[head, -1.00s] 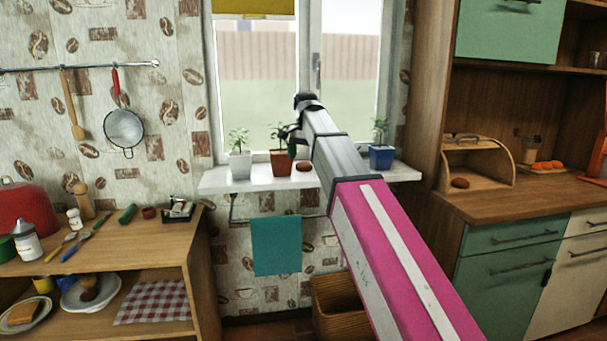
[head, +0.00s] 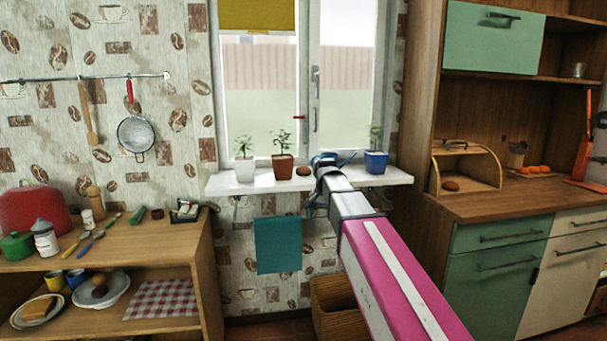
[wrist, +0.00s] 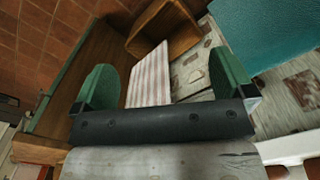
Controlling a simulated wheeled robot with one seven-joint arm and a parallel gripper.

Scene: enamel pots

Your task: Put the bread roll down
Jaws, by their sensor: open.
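A round brown bread roll (head: 303,171) rests on the white window sill (head: 225,185), just right of the terracotta pot (head: 283,166). A similar brown roll (head: 450,186) lies in the wooden bread box. A brown roundish item (head: 99,291) sits in a white bowl on the left lower shelf. In the wrist view my gripper (wrist: 165,82) has its two green fingers wide apart, with nothing held between them. In the head view my arm's end is by the sill, right of the nearest roll; its fingers are mostly hidden there.
A white pot (head: 244,168) and a blue pot (head: 376,162) with plants stand on the sill. A teal towel (head: 278,245) hangs below it and a wicker basket (head: 340,308) stands on the floor. A striped cloth (wrist: 150,75) shows beyond my fingers.

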